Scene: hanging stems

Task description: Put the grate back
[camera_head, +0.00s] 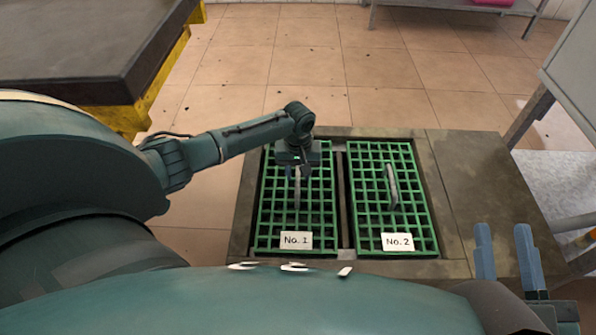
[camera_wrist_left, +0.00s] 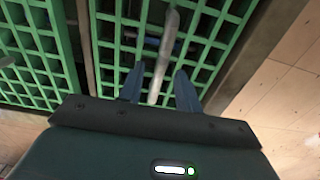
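The No. 1 grate (camera_head: 267,205) is on the left and the No. 2 grate (camera_head: 370,215) on the right, each with a grey bar handle and a white label. My left gripper (camera_head: 297,171) is over the No. 1 grate at its handle (camera_head: 297,193). In the left wrist view the left gripper's two fingers (camera_wrist_left: 160,86) stand apart on either side of the handle (camera_wrist_left: 162,60), with gaps visible. My right gripper (camera_head: 504,236) is open and empty, right of the grates.
A stone-like surround (camera_head: 480,185) borders the grates. A dark-topped table with a yellow frame (camera_head: 155,85) stands at the upper left. A grey cabinet (camera_head: 575,70) stands at the right. A bluish thing (camera_wrist_left: 150,42) shows through the grate.

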